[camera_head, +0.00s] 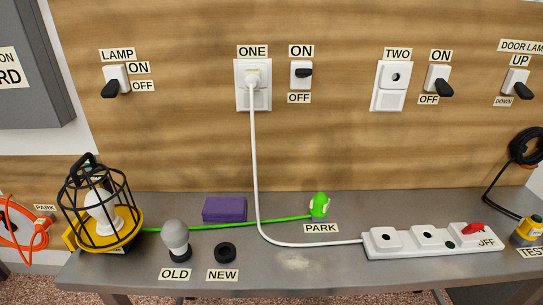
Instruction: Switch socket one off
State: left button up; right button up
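Socket ONE (266,102) is a white wall plate with a white plug (252,77) in its upper part. To its right is its switch (302,82), a white plate with a black lever (305,72). The ON label (301,51) is above the switch and the OFF label (299,98) is below it. The lever is at the upper part of the plate, nearer ON, and sticks out roughly level. Neither of my grippers is in view, and nothing touches the switch.
A white cable (257,180) runs from the plug down to a power strip (375,250) on the grey bench. Other wall switches are LAMP (116,73), TWO (437,74) and DOOR LAMP (514,77). A caged lamp (98,215) and purple block (224,209) stand on the bench. The space before the switch is clear.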

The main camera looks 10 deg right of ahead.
aim_at(300, 73)
jog(key=k+l+u, duration=0.15)
jog(key=l, duration=0.25)
jog(key=l+u, duration=0.2)
jog(key=l, duration=0.2)
jog(key=k+l+u, duration=0.15)
jog(key=l, duration=0.2)
jog(key=k+l+u, duration=0.2)
jog(key=l, duration=0.15)
